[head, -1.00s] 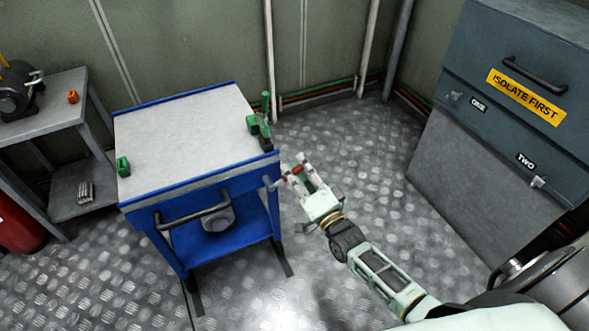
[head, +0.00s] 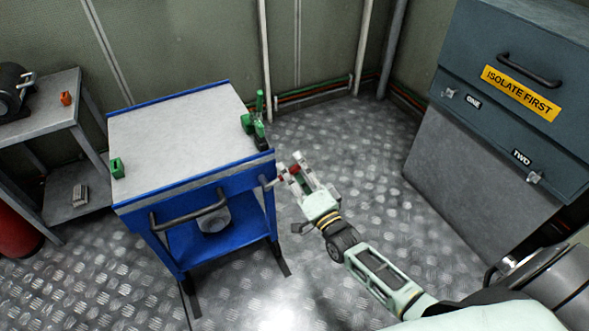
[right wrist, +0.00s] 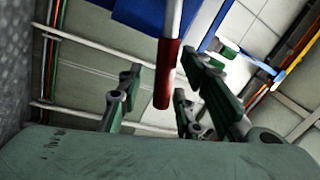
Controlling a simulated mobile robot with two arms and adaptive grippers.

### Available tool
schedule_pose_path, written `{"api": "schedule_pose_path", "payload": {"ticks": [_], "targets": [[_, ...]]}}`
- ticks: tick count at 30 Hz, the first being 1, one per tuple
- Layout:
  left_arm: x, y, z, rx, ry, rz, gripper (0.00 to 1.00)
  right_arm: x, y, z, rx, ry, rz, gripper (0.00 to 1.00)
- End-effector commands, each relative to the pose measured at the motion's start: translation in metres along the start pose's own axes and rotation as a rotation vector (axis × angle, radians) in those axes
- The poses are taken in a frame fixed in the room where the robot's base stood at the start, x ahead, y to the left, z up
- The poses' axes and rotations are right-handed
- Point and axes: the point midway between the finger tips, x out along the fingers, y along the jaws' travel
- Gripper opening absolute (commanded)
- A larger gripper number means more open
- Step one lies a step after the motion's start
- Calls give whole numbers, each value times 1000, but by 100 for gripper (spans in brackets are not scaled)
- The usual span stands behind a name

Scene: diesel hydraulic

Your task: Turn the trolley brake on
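The blue trolley (head: 190,192) with a grey top stands at centre left. A lever with a red grip (head: 293,169) sticks out at its right side, near the front corner. I take this for the brake lever. In the right wrist view the red grip (right wrist: 168,75) hangs on a pale rod between my fingers. My right gripper (head: 291,163) is open around the grip. The wrist view shows the spread green-padded fingers of my right gripper (right wrist: 165,95), with gaps on both sides of the grip. My left gripper is not in view.
A green clamp-like fitting (head: 255,123) stands at the trolley top's right edge, close to my right gripper. A dark push handle (head: 188,213) juts from the trolley front. A grey side table (head: 45,115) is at left, a cabinet (head: 515,85) at right. Open floor (head: 345,150) lies between.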

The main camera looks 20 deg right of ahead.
Motion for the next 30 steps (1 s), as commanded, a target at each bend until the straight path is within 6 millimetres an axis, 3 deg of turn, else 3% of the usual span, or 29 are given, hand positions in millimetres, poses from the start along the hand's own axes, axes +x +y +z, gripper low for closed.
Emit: {"api": "schedule_pose_path", "payload": {"ticks": [11,24,30], "targets": [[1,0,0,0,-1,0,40,-7,-1,0,-2,0,-2,34],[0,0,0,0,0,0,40,-92,0,0,-2,-1,0,34],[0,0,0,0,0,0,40,-115,0,0,-2,0,-1,34]]}}
